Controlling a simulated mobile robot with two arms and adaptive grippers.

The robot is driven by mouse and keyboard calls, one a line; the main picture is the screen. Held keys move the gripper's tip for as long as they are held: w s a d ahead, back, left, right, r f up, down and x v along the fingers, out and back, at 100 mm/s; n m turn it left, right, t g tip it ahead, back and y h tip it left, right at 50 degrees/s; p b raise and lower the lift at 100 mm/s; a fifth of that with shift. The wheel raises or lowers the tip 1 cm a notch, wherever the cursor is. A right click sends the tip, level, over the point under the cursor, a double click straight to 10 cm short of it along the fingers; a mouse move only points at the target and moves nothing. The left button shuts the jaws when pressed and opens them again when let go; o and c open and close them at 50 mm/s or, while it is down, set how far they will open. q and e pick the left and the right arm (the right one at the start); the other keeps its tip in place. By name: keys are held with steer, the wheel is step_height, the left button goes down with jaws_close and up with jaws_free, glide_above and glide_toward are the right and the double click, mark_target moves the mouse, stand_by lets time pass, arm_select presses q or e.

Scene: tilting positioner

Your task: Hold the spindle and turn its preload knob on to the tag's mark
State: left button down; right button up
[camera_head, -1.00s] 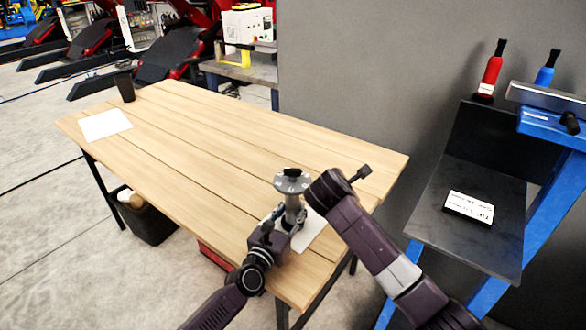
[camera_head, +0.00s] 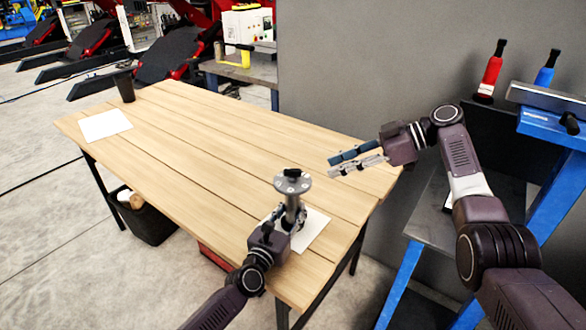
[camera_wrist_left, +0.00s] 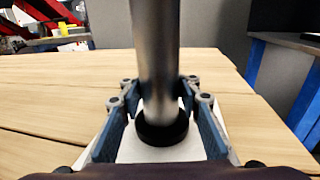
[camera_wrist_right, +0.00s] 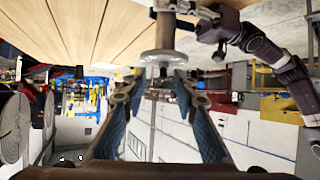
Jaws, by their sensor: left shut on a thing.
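The spindle (camera_head: 292,212) stands upright near the front right corner of the wooden table, a grey metal column under a round disc (camera_head: 293,183) with dark dots. A black knob (camera_head: 293,173) sits on top. My left gripper (camera_head: 288,222) is shut on the column below the disc; its fingers flank the column (camera_wrist_left: 157,60) above a black collar in the left wrist view. My right gripper (camera_head: 332,167) is open and empty, right of the spindle and apart from it. In the right wrist view the disc (camera_wrist_right: 162,58) shows beyond its spread fingers. No mark is readable.
A white sheet (camera_head: 316,226) lies under the spindle. Another sheet (camera_head: 105,125) and a dark cup (camera_head: 125,88) are at the table's far left. A dark shelf (camera_head: 425,222) and red and blue bottles (camera_head: 489,75) stand right. The table's middle is clear.

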mark_target(295, 168)
steer(key=shift+y, duration=0.6)
steer(key=x, duration=0.3)
steer(key=r+x, duration=0.1)
steer(key=x, duration=0.3)
steer(key=a+r+x, duration=0.1)
steer(key=x, duration=0.3)
steer(key=shift+s+a+r, duration=0.1)
steer(key=shift+s+a, duration=0.05)
steer(key=shift+s, duration=0.05)
steer(key=shift+c, duration=0.7)
jaws_close()
